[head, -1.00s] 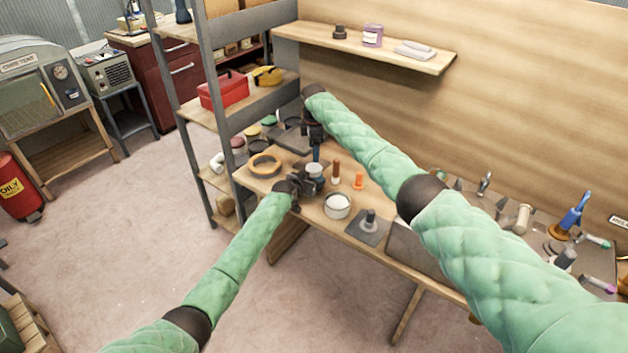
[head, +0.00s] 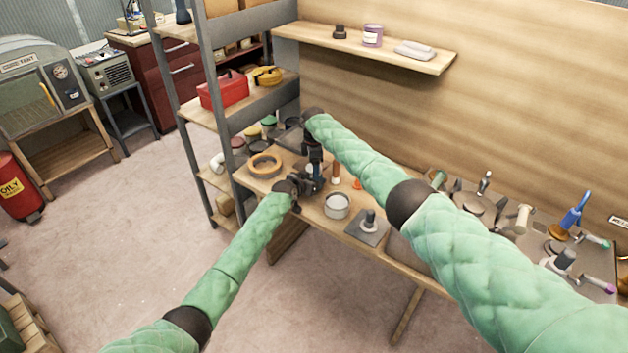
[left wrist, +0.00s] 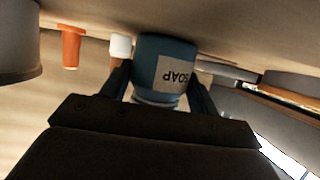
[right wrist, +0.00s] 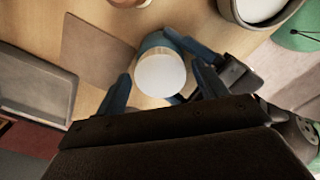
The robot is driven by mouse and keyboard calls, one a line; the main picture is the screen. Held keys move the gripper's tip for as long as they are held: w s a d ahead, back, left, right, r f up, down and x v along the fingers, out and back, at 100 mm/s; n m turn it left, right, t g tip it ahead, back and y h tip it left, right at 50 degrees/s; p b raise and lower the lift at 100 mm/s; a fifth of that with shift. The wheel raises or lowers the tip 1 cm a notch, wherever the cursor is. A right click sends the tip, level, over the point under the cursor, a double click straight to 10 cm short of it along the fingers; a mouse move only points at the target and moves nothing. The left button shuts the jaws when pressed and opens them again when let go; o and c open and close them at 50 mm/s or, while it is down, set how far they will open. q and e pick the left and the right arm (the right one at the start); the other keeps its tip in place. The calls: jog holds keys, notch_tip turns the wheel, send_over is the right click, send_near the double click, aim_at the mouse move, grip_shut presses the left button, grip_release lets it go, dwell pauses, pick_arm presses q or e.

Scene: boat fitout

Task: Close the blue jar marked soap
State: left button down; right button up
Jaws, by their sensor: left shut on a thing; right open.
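The blue jar (left wrist: 170,62) with a SOAP label shows upside down in the left wrist view. My left gripper (left wrist: 157,78) is shut on its sides; it also shows in the head view (head: 304,187). In the right wrist view, the jar (right wrist: 152,43) is seen from above with a round white top (right wrist: 160,75); I cannot tell whether this is a lid or the open mouth. My right gripper (right wrist: 163,80) is open above the jar, a finger on either side of the white top. In the head view, my right gripper (head: 314,160) mostly hides the jar.
A round pot with white contents (head: 337,206), a brown upright piece (head: 336,172) and an orange piece (head: 357,184) stand close by. A tape ring (head: 264,165) lies to the left. A grey plate with a knobbed piece (head: 368,226) lies to the right.

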jog(key=c, duration=1)
jog(key=m, duration=0.4)
jog(key=shift+m, duration=0.3)
jog(key=m, duration=0.8)
jog(key=shift+a+m, duration=0.1)
jog(key=shift+m, duration=0.2)
jog(key=m, duration=0.4)
jog(key=shift+m, duration=0.3)
jog(key=o, duration=1.1)
jog(key=shift+r, duration=2.2)
